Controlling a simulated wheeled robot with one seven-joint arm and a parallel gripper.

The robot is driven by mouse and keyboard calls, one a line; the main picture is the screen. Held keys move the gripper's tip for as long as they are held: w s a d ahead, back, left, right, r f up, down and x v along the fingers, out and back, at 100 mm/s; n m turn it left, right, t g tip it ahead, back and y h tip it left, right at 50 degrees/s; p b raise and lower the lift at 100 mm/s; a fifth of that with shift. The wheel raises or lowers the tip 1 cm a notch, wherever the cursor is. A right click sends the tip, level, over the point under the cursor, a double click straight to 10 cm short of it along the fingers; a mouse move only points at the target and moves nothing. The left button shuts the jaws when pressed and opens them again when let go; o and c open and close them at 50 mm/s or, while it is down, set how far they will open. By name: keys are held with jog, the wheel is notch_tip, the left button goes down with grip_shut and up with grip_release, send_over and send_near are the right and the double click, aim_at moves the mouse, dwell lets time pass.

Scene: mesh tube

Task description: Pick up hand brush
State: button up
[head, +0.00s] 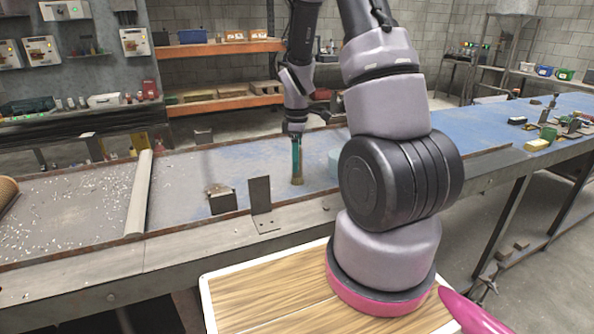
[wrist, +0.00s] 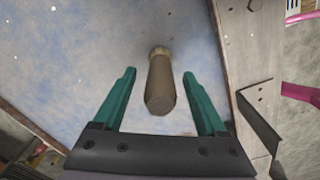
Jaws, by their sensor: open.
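A brown hand brush (wrist: 161,88) with a lighter tan band at its far end shows in the wrist view, in the gap between my gripper's (wrist: 159,75) two teal fingers. Bare space shows on both sides of it, so the fingers do not touch it there. In the head view my gripper (head: 296,157) points down over the blue worktop, and a small brown part of the brush (head: 297,181) shows just below the fingertips. My gripper is open. The fingers hide part of the brush in the head view.
A metal angle bracket (head: 260,196) and a dark box (head: 222,199) stand left of my gripper. A raised edge (head: 240,209) runs along the bench front. The blue surface around the brush is mostly clear.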

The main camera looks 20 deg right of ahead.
aim_at(297, 179)
jog(key=shift+f, duration=1.35)
grip_shut()
jog(key=shift+r, duration=0.1)
